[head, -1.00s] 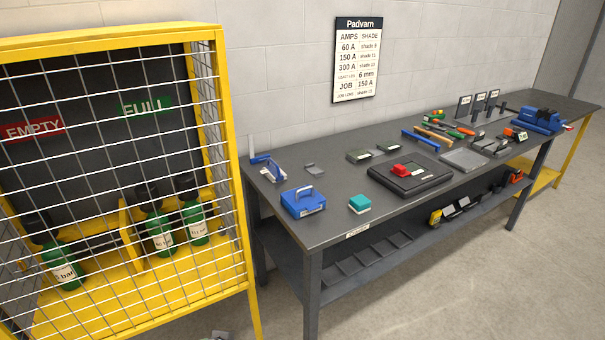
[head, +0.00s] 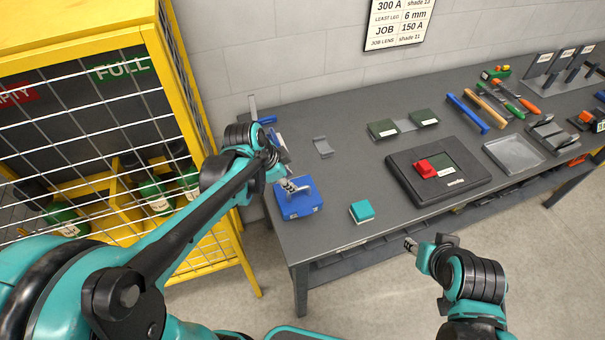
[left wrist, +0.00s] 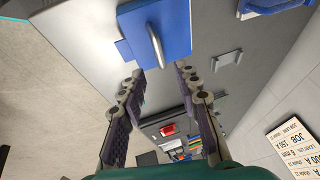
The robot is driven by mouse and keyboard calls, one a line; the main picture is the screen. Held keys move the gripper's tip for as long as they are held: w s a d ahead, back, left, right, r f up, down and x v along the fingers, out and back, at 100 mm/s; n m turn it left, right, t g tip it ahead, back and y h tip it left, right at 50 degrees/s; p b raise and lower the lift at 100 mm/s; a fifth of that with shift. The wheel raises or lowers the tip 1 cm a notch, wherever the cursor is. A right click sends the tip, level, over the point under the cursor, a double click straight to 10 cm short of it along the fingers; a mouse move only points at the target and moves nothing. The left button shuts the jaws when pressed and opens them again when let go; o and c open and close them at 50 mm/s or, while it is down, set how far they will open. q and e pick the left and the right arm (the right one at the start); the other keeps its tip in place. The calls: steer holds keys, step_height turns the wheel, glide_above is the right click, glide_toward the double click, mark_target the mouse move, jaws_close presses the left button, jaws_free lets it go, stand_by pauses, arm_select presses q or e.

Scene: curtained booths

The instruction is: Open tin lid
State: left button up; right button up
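A blue tin (head: 299,205) with a lid and a grey bar handle on top stands near the left end of the grey workbench. My left gripper (head: 287,183) is right at the tin's handle, coming down from the left and partly covering it. In the left wrist view the fingers are spread apart, and the blue lid (left wrist: 172,30) and its grey handle (left wrist: 156,46) show at and just past the fingertips. I cannot tell whether the fingers touch the handle. The lid sits on the tin. My right gripper (head: 410,244) is in front of the bench edge, away from the tin; its fingers are too small to judge.
A teal-topped block (head: 361,211) stands to the right of the tin. A grey bracket (head: 322,147) lies behind. A black case (head: 400,180) with a red item is further right. A yellow mesh cage (head: 165,80) with green bottles stands close on the left.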

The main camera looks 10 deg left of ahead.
arm_select(q)
steer(key=b+x, duration=0.2)
steer(key=x, duration=0.5)
jaws_close()
